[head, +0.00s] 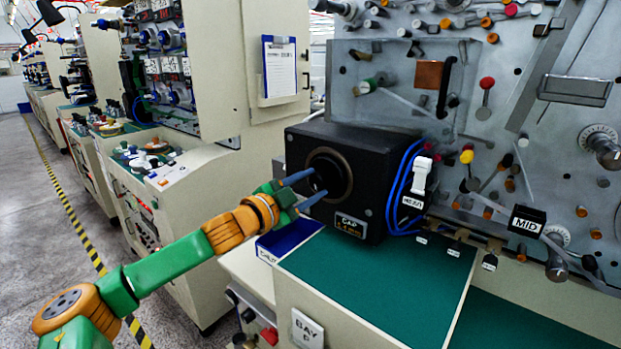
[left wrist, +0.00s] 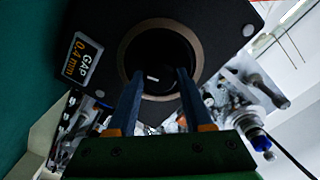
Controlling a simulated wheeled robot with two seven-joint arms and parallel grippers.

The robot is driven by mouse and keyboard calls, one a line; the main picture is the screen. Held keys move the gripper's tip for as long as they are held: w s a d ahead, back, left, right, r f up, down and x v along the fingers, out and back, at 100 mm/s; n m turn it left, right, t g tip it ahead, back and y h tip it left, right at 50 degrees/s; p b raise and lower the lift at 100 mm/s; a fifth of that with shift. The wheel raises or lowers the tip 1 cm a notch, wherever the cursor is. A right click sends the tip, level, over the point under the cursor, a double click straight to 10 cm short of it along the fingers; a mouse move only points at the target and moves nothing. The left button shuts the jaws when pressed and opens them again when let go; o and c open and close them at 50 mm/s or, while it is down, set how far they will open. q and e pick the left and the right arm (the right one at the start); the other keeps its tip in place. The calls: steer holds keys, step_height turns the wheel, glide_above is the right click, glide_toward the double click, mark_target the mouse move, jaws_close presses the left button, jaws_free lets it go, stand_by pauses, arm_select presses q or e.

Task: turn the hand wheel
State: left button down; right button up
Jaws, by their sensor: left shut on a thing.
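The hand wheel (head: 336,174) is a round black knob inside a brownish ring on the front face of a black box (head: 375,165). It also shows in the left wrist view (left wrist: 161,48), with a small white mark on its dark face. My left gripper (head: 320,182) reaches it from the front left. Its two blue fingers lie on either side of the knob and are shut on it; in the left wrist view the fingertips (left wrist: 162,68) overlap the dark disc. The exact contact is hard to see against the black. My right gripper is not in view.
A "GAP 0.4 mm" label (head: 352,225) is on the box below the wheel. Blue cables (head: 398,190) and a white switch (head: 421,175) are at its right. The green bench top (head: 375,285) in front is clear.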

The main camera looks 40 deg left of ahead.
arm_select(q)
steer(key=m+p, duration=0.2)
steer(key=m, duration=0.2)
steer(key=shift+r, duration=0.1)
steer(key=shift+m+p, duration=0.7)
steer(key=shift+m, duration=1.7)
steer(key=shift+c, duration=1.5)
jaws_free()
steer(key=shift+w, duration=0.1)
